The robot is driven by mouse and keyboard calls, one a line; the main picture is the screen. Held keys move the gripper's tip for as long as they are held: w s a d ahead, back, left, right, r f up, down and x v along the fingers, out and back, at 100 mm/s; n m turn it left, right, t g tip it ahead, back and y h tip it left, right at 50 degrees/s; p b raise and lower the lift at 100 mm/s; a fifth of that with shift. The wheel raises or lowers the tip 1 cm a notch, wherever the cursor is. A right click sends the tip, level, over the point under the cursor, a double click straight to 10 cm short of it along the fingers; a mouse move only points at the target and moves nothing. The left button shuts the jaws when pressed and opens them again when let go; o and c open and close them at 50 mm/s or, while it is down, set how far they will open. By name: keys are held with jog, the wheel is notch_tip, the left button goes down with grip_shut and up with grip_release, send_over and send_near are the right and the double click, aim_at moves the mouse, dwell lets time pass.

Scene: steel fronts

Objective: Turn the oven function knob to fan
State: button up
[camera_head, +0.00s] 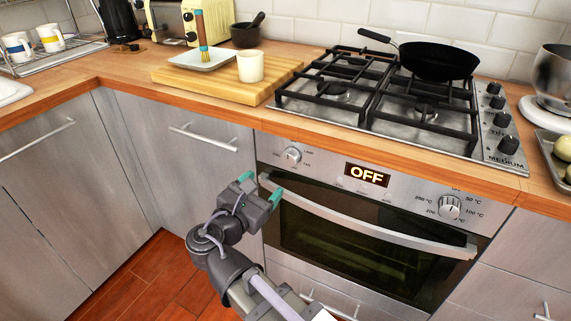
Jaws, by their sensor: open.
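The oven (345,249) has a steel panel with two round knobs. The left one, the function knob (292,155), has small printed labels around it that are too small to read surely. The display (367,174) between the knobs reads OFF. The right knob (449,207) has temperature marks around it. My gripper (261,187) has teal fingertips spread apart and holds nothing. In the picture it is below and left of the function knob, near the left end of the oven handle, and does not appear to touch the knob.
The oven handle (365,224) sticks out below the panel. The wooden counter edge (400,145) runs above the knobs. A gas hob (385,100) with a black pan (438,61) and a cutting board (228,82) are on top. The floor at the left is free.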

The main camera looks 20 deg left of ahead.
aim_at(288, 161)
jog(key=x, duration=1)
jog(key=shift+w+d, duration=0.1)
jog(key=shift+w, duration=0.3)
jog(key=shift+c, duration=0.5)
jog(key=c, duration=0.8)
